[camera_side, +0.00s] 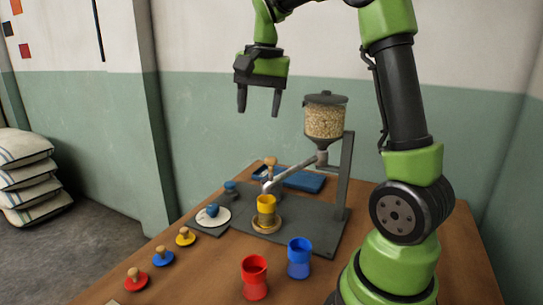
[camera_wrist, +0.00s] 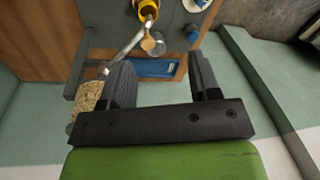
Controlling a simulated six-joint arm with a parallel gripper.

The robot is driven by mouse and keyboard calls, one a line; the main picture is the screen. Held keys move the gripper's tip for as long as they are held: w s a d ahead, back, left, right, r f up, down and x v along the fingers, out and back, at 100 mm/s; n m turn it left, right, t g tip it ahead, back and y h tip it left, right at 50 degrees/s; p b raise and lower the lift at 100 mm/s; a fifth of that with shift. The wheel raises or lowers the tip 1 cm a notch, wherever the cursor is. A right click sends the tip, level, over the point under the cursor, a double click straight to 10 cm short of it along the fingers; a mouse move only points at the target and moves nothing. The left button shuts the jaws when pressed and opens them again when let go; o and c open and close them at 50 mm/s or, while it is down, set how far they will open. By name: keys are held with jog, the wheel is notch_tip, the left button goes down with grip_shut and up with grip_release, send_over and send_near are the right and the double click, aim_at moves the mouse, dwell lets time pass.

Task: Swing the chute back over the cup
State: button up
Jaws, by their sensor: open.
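A hopper of grain (camera_side: 324,122) hangs on a grey post. A grey chute (camera_side: 288,175) slopes down from it to the left, with a wooden knob (camera_side: 270,162) near its low end. The yellow cup (camera_side: 266,206) stands upright on a round wooden base. The chute's low end is close to the cup; I cannot tell whether it is over the opening. The wrist view shows the chute (camera_wrist: 125,50), the knob (camera_wrist: 152,45) and part of the cup (camera_wrist: 149,9). My gripper (camera_side: 259,112) is open and empty, high above and apart from the knob.
A red cup (camera_side: 254,278) and a blue cup (camera_side: 299,258) stand at the front. Several knobbed discs, including a red one (camera_side: 137,280), lie front left. A white disc with a blue knob (camera_side: 212,212) is left of the yellow cup. A blue tray (camera_side: 303,181) lies behind.

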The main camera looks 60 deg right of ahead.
aim_at(271, 158)
jog(key=d+f+m+g, duration=0.2)
jog(key=d+f+m, duration=0.15)
jog(key=d, duration=0.35)
jog(key=f, duration=0.7)
jog(key=w+f, duration=0.1)
jog(key=f, duration=0.2)
jog(key=shift+d+f, duration=0.1)
jog(key=shift+f, duration=0.05)
jog(key=shift+d, duration=0.1)
grip_shut()
